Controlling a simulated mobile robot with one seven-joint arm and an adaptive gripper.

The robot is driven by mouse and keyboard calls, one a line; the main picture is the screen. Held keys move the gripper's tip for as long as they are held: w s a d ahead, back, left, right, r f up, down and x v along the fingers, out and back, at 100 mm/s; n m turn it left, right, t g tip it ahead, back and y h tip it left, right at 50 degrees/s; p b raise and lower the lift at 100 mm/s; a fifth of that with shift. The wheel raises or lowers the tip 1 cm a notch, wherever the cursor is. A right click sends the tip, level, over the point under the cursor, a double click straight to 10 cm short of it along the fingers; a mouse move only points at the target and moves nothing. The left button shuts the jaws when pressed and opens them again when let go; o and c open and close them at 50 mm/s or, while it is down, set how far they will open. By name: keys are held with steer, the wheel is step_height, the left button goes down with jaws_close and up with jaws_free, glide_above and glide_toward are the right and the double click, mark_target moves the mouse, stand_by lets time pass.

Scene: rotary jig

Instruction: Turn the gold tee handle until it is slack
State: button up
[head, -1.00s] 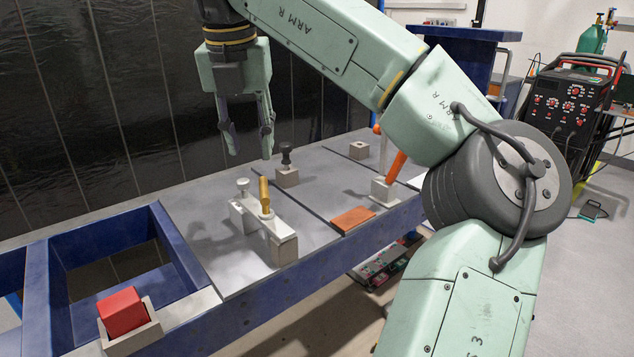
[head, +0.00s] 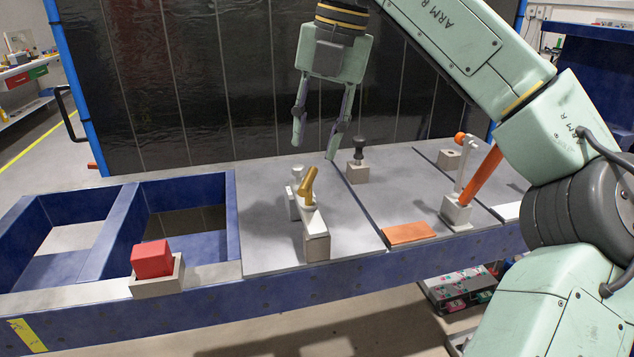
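The gold tee handle (head: 308,184) sits on top of a light grey clamp-like fixture (head: 314,222) on the bench. Its bar points up and to the right in the picture.
A black knob on a block (head: 359,160) stands behind and right. An orange lever (head: 472,175) and an orange plate (head: 408,233) are further right. A red cube (head: 152,259) sits in a grey holder at front left, beside blue-framed openings. A dark panel (head: 200,80) stands behind the bench.

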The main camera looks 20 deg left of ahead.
mark_target(308, 178)
steer(key=f, duration=0.3)
steer(key=a+f, duration=0.1)
steer(key=f, duration=0.2)
steer(key=f+p, duration=0.1)
steer(key=f, duration=0.1)
steer(key=shift+s+a+f, duration=0.1)
steer(key=shift+a+f, duration=0.25)
steer(key=shift+f, duration=0.05)
steer(key=shift+c, duration=0.2)
jaws_close()
